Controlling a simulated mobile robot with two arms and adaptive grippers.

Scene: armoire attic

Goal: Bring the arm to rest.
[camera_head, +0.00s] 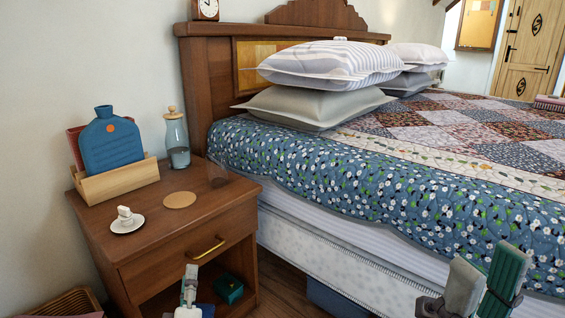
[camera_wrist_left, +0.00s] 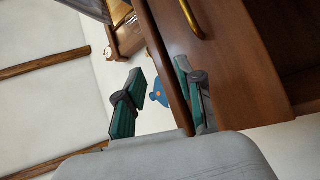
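My left gripper (camera_head: 190,275) is at the bottom of the head view, in front of the nightstand (camera_head: 130,250), below the brass drawer handle (camera_head: 207,247). In the left wrist view its two green-padded fingers (camera_wrist_left: 160,75) stand apart with nothing between them. One finger appears close to the brown drawer front (camera_wrist_left: 225,65); I cannot tell whether it touches. My right gripper (camera_head: 490,262) is at the lower right of the head view, fingers up, in front of the bed's side. Its fingers stand apart and hold nothing. Most of both arms is out of view.
On the nightstand are a blue hot-water bottle (camera_head: 110,143) in a wooden holder (camera_head: 118,182), a glass bottle (camera_head: 176,140), a round coaster (camera_head: 180,200) and a small white dish (camera_head: 127,226). A teal box (camera_head: 229,288) sits in its open shelf. The bed (camera_head: 350,185) fills the right.

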